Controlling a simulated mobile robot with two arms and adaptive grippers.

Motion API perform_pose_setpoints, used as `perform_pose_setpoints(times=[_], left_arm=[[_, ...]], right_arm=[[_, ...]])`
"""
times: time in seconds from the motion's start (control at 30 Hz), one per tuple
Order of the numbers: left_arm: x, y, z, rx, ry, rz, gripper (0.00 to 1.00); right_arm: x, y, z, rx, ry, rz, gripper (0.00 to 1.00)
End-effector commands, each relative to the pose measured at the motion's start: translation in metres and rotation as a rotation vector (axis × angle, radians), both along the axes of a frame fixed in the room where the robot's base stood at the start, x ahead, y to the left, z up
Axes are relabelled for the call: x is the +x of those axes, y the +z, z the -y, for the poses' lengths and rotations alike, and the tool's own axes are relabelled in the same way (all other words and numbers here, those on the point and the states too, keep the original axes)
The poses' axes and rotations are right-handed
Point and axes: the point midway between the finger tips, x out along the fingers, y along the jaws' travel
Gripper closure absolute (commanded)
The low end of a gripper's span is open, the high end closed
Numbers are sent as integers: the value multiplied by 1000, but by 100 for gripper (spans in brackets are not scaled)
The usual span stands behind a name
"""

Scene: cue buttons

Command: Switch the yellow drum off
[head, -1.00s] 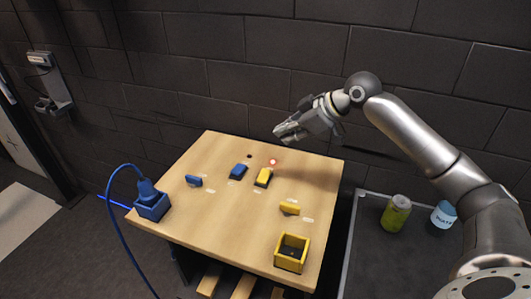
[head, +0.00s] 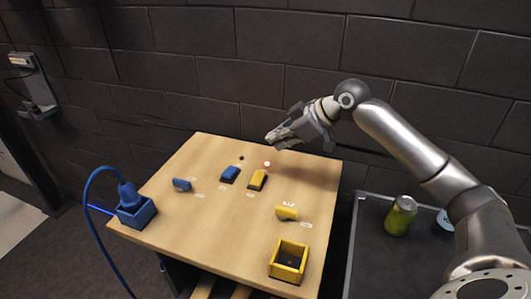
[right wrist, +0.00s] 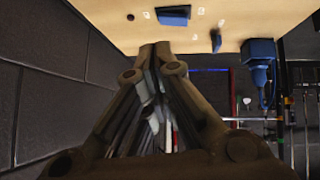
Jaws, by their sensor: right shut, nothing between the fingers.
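A yellow rocker switch (head: 257,181) on a dark base sits on the wooden table, with a lit red lamp (head: 267,164) just behind it. A small yellow knob (head: 286,213) stands nearer the front right. Which yellow part is the drum I cannot tell. My right gripper (head: 271,139) is shut and empty, above the table's back edge, behind and above the lamp. In the right wrist view its fingers (right wrist: 155,47) are together, with no yellow part visible there. My left gripper is not in view.
A blue rocker (head: 230,174), a dark lamp (head: 241,157), a blue knob (head: 182,185) and a blue socket box (head: 132,214) with a plug stand left. An open yellow box (head: 289,262) is at front right. A can (head: 400,216) stands on the side surface. A brick wall is behind.

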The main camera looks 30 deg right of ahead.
Motion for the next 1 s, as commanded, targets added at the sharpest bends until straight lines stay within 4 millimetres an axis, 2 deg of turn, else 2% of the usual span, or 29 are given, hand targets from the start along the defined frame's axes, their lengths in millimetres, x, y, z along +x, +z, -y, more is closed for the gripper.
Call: perform_pose_setpoints(times=[0.17, 0.5, 0.7, 1.0], left_arm=[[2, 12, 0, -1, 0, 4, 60], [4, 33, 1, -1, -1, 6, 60], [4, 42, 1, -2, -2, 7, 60], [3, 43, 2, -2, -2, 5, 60]], right_arm=[[16, -17, -13, 5, 3, -3, 100], [58, -67, -39, 2, 1, -4, 100], [59, -96, -34, 1, 0, -4, 100], [60, -106, -33, 0, 1, 0, 100]])
